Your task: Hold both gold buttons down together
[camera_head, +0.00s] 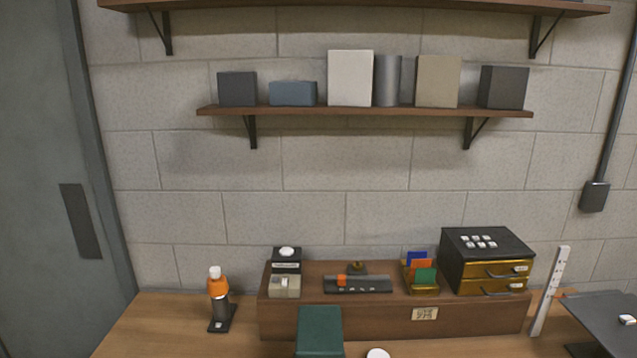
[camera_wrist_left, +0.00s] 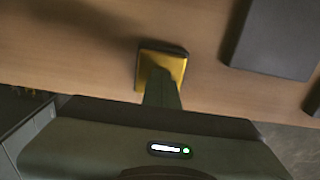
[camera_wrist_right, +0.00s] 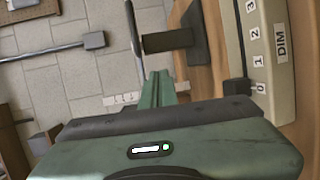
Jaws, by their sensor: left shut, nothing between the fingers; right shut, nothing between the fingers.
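One gold button (camera_wrist_left: 165,65), a square pad with a dark edge, shows in the left wrist view on the wooden surface. My left gripper (camera_wrist_left: 160,80) is shut and empty, its tips in front of the gold button; I cannot tell whether they touch it. My right gripper (camera_wrist_right: 157,80) is shut and empty in the right wrist view. It is close to a dark bar (camera_wrist_right: 168,40) and left of a cream panel (camera_wrist_right: 268,50) marked 0 to 3 and DIM. No second gold button can be made out for certain. Neither gripper's fingertips can be made out in the head view.
A wooden riser (camera_head: 390,318) carries small boxes, a card holder (camera_head: 421,288) and a black cabinet with gold drawers (camera_head: 496,270). An orange and black bottle-like item (camera_head: 218,288) stands at left. A white perforated strip (camera_head: 550,290) stands at right.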

